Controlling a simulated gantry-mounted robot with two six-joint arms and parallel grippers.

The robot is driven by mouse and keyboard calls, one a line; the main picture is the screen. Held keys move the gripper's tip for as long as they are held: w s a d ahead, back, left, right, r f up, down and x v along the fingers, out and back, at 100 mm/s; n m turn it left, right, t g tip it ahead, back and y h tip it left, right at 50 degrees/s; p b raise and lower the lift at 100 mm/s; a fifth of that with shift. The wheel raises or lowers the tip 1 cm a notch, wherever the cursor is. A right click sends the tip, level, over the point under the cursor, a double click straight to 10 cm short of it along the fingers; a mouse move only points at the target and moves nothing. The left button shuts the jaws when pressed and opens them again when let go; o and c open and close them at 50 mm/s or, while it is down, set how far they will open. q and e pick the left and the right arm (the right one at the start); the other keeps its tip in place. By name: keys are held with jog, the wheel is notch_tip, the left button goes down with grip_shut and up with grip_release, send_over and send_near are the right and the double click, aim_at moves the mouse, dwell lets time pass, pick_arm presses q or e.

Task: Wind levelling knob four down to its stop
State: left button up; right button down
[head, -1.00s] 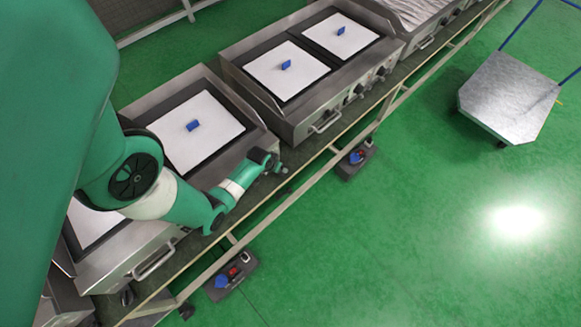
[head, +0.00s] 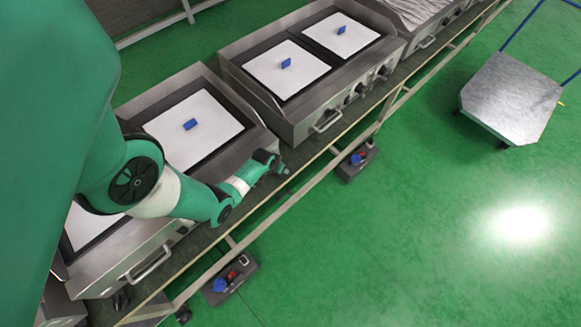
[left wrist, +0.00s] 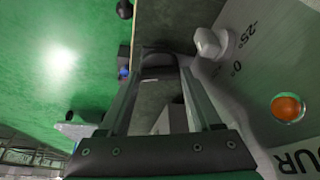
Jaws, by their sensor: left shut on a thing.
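In the head view my left arm reaches over the front of a steel heating unit (head: 255,125), and its gripper (head: 280,169) is small at the bench edge. In the left wrist view the gripper (left wrist: 158,72) is shut on a dark rounded knob (left wrist: 158,60) low at the unit's front, apparently levelling knob four, partly hidden by the fingers. Beside it the steel panel (left wrist: 250,75) carries a pale knob (left wrist: 209,43), scale marks "-25" and "0", an orange round lamp (left wrist: 288,107) and cut-off lettering "OUR". My right gripper is not in view.
A two-plate unit (head: 300,122) stands farther along the bench. Dark boxes with blue parts (head: 230,279) (head: 357,160) sit below the bench edge. A cart (head: 510,97) stands at right. The green floor between is clear.

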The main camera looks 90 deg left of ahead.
pick_arm(q)
jog(key=shift+n, duration=0.3)
jog(key=n, duration=0.1)
jog(key=n+g, duration=0.1)
jog(key=n, duration=0.1)
jog(key=n+g, duration=0.1)
jog(key=n, duration=0.1)
jog(key=shift+w+d+y, duration=0.1)
jog(key=shift+w+y, duration=0.2)
jog(key=shift+w, duration=0.05)
jog(key=n, duration=0.2)
jog(key=n+g+p, duration=0.1)
jog(key=shift+w+r+n+g, duration=0.1)
jog(key=shift+w+n+g, duration=0.05)
jog(key=shift+n+g, duration=0.2)
jog(key=shift+w+n+g, duration=0.1)
jog(key=shift+n+g, duration=0.25)
jog(key=shift+n, duration=0.8)
jog(key=shift+n+h, duration=0.5)
jog(key=shift+n, duration=0.3)
jog(key=shift+g, duration=0.3)
jog(key=o, duration=1.1)
